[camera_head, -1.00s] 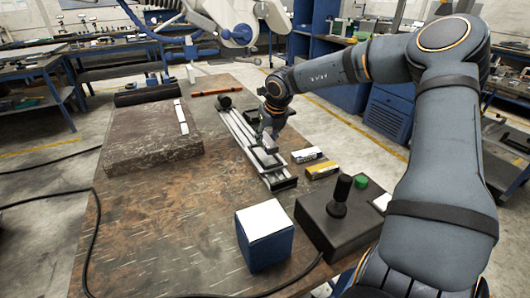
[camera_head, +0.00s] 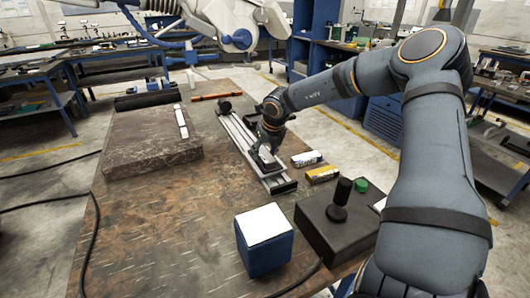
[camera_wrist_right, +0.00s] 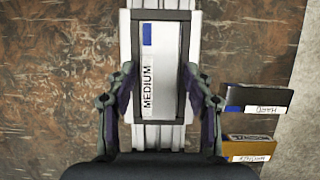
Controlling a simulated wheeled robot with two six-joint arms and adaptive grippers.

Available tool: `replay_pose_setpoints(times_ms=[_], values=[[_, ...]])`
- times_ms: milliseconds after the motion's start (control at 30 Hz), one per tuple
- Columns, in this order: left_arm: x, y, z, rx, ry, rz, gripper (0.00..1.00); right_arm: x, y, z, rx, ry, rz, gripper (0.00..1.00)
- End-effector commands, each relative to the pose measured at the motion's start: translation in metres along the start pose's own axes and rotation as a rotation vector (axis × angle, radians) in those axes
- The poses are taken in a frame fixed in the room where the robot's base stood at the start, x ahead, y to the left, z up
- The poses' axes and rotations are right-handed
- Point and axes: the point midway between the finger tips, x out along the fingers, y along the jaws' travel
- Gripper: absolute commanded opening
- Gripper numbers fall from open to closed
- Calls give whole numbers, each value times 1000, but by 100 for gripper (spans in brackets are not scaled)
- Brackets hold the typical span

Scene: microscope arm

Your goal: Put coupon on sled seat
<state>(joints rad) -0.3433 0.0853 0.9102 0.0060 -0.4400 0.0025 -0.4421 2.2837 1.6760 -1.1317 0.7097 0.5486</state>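A grey coupon with a white label reading MEDIUM and a blue patch (camera_wrist_right: 168,85) lies flat inside a dark rectangular frame, apparently the sled seat (camera_wrist_right: 160,16), on the pale metal rail. My right gripper (camera_wrist_right: 158,75) is over it, its fingers spread on either side near the frame's long edges. I see no clear grip on the coupon. In the head view my right gripper (camera_head: 264,158) points down at the near part of the rail (camera_head: 237,130) and partly hides the seat. My left gripper is not in view.
Two labelled blocks lie right of the rail: a dark one (camera_head: 306,158) and a yellow one (camera_head: 322,174). Nearer stand a black joystick box (camera_head: 338,228) and a blue block with a white top (camera_head: 265,240).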

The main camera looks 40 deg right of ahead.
Motion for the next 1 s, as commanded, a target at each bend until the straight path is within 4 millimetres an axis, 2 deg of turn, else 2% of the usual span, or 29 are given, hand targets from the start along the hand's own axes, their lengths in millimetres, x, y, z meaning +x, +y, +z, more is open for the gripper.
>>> replay_pose_setpoints(times_ms=[300,433,667,700,767,800,1000], values=[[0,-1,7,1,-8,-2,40,-1,0,0,0,0,0,60],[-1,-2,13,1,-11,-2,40,-9,0,2,1,-2,3,60],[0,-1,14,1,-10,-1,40,-69,1,2,1,-7,6,60],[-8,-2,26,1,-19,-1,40,-87,1,5,1,-4,6,60],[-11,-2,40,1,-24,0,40,-105,1,5,0,-4,6,60],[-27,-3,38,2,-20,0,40,-109,0,5,1,4,3,60],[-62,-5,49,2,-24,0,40,-121,-1,4,0,7,0,60]])
